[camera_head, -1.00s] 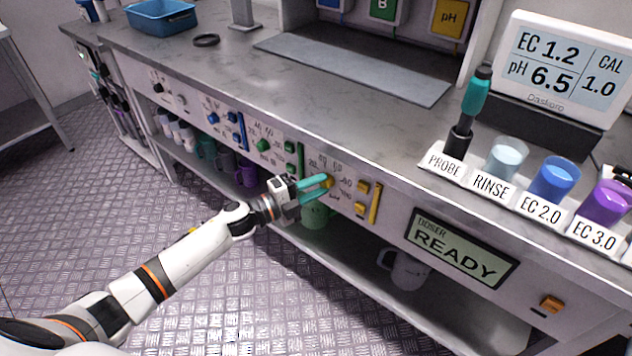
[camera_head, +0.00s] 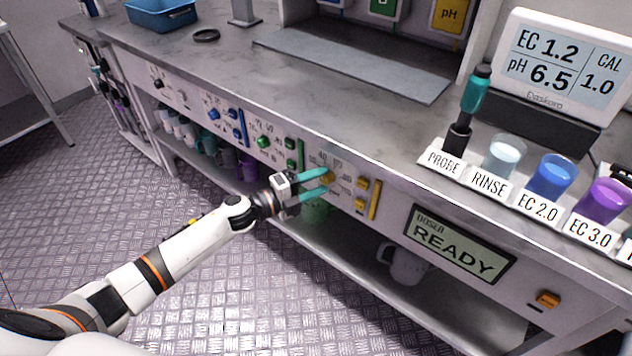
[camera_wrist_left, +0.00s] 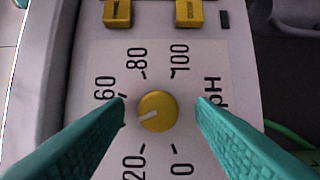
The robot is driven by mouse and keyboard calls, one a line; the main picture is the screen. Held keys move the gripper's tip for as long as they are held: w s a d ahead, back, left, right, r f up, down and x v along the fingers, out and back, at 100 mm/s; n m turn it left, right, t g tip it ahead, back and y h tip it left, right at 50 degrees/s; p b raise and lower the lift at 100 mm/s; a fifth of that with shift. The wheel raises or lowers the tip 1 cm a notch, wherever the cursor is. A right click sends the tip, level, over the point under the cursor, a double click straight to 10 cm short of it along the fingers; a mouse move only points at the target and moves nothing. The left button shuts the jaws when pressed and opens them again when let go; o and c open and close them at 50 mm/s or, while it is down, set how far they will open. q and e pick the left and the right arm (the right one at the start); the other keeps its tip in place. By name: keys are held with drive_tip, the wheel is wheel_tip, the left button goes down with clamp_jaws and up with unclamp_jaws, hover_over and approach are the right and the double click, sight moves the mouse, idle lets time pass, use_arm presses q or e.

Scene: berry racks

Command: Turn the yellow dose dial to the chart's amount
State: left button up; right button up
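The yellow dose dial (camera_wrist_left: 155,111) is a round knob on a printed scale in the left wrist view. Its pale pointer line points left and slightly down, between the 20 and 60 marks; the number there is hidden by a finger. In the head view the dial (camera_head: 328,178) shows on the front panel. My left gripper (camera_head: 312,184) is open, its teal fingers on either side of the dial. In the left wrist view (camera_wrist_left: 160,112) gaps show between both fingers and the knob. No dose chart can be made out. My right gripper is not in view.
Yellow buttons (camera_wrist_left: 117,12) sit beside the scale. The doser display (camera_head: 459,246) reads READY. Green and blue dials share the panel (camera_head: 400,205). A grey mug (camera_head: 406,264) stands on the shelf below. Labelled cups and a probe (camera_head: 468,110) stand on the counter.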

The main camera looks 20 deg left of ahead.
use_arm(q)
drive_tip(key=v, duration=1.2)
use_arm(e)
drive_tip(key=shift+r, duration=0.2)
